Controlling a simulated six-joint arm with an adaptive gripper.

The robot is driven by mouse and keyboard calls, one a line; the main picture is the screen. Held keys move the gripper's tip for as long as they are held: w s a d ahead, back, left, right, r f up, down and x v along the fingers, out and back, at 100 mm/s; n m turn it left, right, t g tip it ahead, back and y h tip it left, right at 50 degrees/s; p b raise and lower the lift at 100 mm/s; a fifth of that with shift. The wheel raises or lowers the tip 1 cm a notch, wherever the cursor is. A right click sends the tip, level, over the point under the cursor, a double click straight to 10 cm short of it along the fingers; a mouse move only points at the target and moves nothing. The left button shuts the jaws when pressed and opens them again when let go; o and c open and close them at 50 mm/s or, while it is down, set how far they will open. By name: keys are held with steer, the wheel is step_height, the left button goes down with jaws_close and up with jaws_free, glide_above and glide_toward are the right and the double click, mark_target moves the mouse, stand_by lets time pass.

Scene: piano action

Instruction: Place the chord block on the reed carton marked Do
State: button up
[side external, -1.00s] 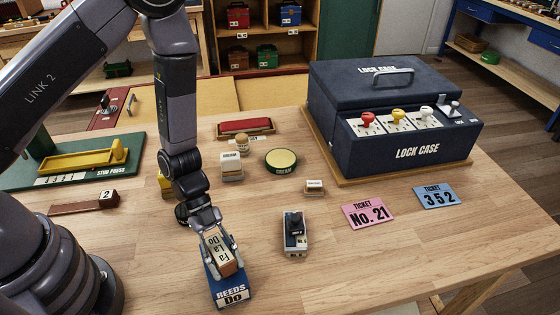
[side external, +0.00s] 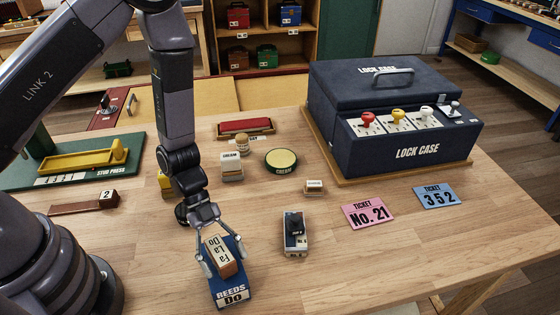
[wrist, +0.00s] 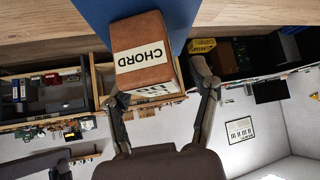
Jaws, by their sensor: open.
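The chord block (side external: 220,257) is a small brown block with a cream label reading Fa La Do. It rests on top of the blue reed carton (side external: 232,293), whose front is marked REEDS and Do. In the wrist view the block (wrist: 147,75) shows a CHORD label, with the blue carton (wrist: 110,12) behind it. My gripper (side external: 218,264) is open around the block, one finger on each side. In the wrist view the fingers stand apart from the block's sides.
A small dark device (side external: 295,234) stands right of the carton. Pink ticket No. 21 (side external: 368,216), blue ticket 352 (side external: 437,196) and the lock case (side external: 395,110) are farther right. A stub press (side external: 75,160) is at left. The front right tabletop is clear.

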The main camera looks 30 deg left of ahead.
steer(key=w+a+r+n+t+y, duration=0.2)
steer(key=w+a+r+n+t, duration=0.15)
steer(key=w+a+r, duration=0.35)
steer(key=w+a+r+n+t+y, duration=0.1)
steer(key=w+a+r+n+t, duration=0.1)
steer(key=w+a+r+t, duration=0.6)
steer(key=s+a+r+n+y, duration=0.1)
steer(key=a+r+n+y, duration=0.45)
steer(key=r, duration=0.65)
steer(key=s+a+r+n+y, duration=0.2)
steer(key=s+a+r+n, duration=0.3)
steer(key=s+n, duration=0.3)
steer(key=s+d+n+g+h, duration=0.2)
steer(key=s+d+n, duration=0.1)
steer(key=s, duration=1)
steer(key=shift+s+d+r+n, duration=0.15)
steer(key=shift+s+r+n, duration=0.05)
steer(key=shift+r+n, duration=0.1)
